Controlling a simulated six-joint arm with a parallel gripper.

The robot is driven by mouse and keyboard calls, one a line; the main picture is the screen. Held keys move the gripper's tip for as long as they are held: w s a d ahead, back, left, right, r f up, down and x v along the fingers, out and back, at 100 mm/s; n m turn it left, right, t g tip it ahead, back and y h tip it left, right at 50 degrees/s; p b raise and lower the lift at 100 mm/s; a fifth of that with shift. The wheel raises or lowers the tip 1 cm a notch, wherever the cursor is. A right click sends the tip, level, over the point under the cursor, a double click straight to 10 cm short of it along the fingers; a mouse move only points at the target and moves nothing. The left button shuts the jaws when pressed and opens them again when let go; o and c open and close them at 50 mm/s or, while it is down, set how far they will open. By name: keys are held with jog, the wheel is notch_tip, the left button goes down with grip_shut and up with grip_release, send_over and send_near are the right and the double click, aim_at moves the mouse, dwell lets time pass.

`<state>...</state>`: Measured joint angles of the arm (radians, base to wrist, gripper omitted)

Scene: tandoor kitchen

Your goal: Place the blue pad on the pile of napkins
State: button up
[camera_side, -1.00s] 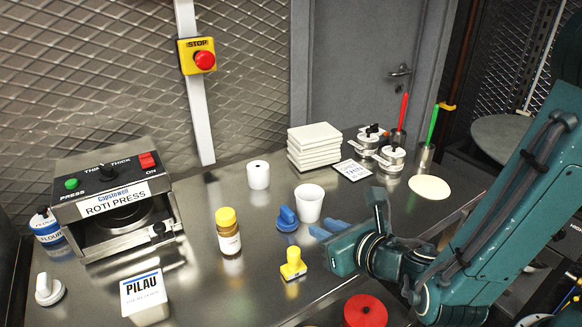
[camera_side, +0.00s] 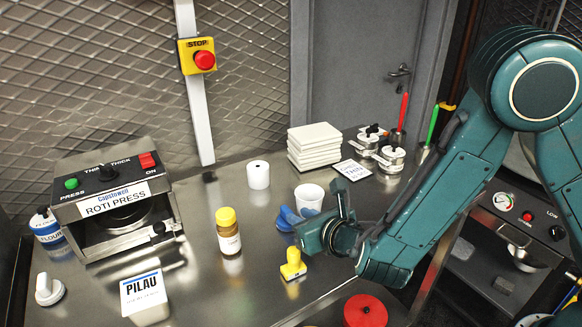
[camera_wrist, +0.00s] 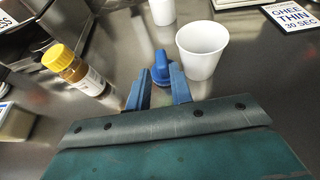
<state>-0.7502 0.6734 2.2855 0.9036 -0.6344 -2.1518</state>
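The blue pad (camera_side: 283,226), a small blue piece with a raised grip, sits on the steel counter just left of the white cup. It also shows in the wrist view (camera_wrist: 161,69). The pile of napkins (camera_side: 314,150) is a white square stack at the back of the counter. My gripper (camera_side: 294,214) is low at the pad, its blue fingers partly overlapping the pad in the side view. In the wrist view my gripper (camera_wrist: 159,84) has its two fingers apart, with the pad at the gap between their tips. I cannot tell whether they touch it.
A white cup (camera_wrist: 202,49) stands close to the right of the pad. A yellow-capped bottle (camera_side: 228,232) is to the left, a yellow stamp-like piece (camera_side: 293,264) in front. A white roll (camera_side: 258,175) stands behind. A label card (camera_side: 352,170) and small pots (camera_side: 391,158) are right of the napkins.

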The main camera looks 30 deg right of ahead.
aim_at(288, 210)
jog(key=shift+x, duration=2.6)
grip_shut()
